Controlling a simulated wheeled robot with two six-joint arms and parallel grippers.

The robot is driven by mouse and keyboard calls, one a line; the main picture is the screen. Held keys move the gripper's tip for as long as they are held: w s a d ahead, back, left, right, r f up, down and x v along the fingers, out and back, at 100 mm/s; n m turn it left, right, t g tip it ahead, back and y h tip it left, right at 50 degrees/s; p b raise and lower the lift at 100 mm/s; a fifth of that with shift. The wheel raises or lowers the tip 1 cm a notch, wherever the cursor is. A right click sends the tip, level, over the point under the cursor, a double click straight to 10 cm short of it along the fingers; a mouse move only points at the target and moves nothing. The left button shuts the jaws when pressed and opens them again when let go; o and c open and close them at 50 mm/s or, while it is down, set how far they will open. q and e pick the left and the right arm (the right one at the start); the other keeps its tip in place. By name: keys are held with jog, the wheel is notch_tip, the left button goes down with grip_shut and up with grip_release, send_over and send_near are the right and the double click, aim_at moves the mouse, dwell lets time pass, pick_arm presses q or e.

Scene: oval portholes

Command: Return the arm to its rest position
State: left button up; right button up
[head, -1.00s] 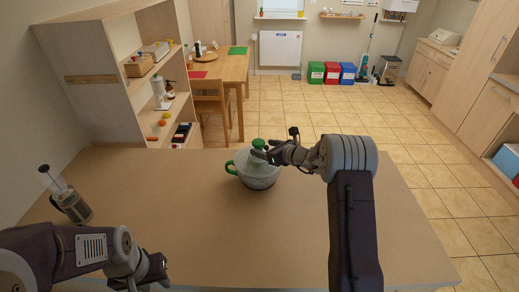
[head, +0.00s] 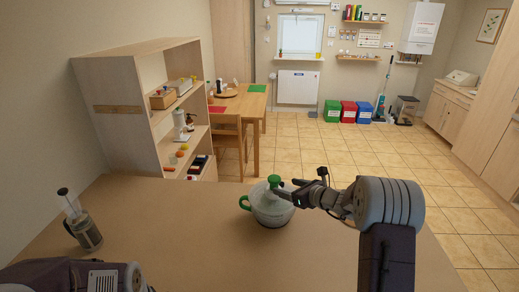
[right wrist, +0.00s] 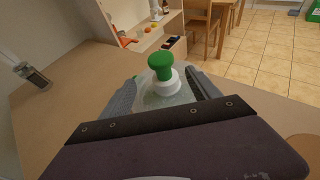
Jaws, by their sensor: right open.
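A pale grey pot (head: 270,212) with a green side handle and a green lid knob (head: 274,180) stands upright on the table (head: 180,225). My right gripper (head: 288,190) is at the lid, just right of the knob in the head view. In the right wrist view the green knob (right wrist: 161,66) and its white base rise between my two spread fingers. The fingers are open, and I cannot tell whether they touch the lid. My left arm shows at the bottom left of the head view; its gripper is out of frame.
A glass press (head: 84,230) stands at the table's left side. A wooden shelf unit (head: 140,115) stands beyond the far left edge. Table surface around the pot is clear. Tiled floor, a dining table (head: 240,100) and coloured bins (head: 348,111) lie farther off.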

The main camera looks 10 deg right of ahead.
jog(key=s+a+r+n+g+y, duration=0.1)
jog(key=s+a+r+n+y, duration=0.15)
jog(key=a+r, duration=0.45)
jog(key=s+a+f+n+g, duration=0.6)
jog(key=s+a+n, duration=0.35)
jog(key=s, duration=0.25)
jog(key=s+d+f+n+g+h, duration=0.1)
jog(key=s+f+n+g+h, duration=0.2)
jog(key=s, duration=0.4)
jog(key=s+d+f+n+h, duration=0.1)
jog(key=s+d+f+n, duration=0.15)
jog(key=s+n, duration=0.3)
jog(key=s+d+f+n+g+h, duration=0.1)
jog(key=s+d+f+n+h, duration=0.3)
jog(key=d+n, duration=0.3)
jog(key=s+f+n, duration=0.1)
jog(key=n, duration=0.2)
jog(key=shift+s+d, duration=0.35)
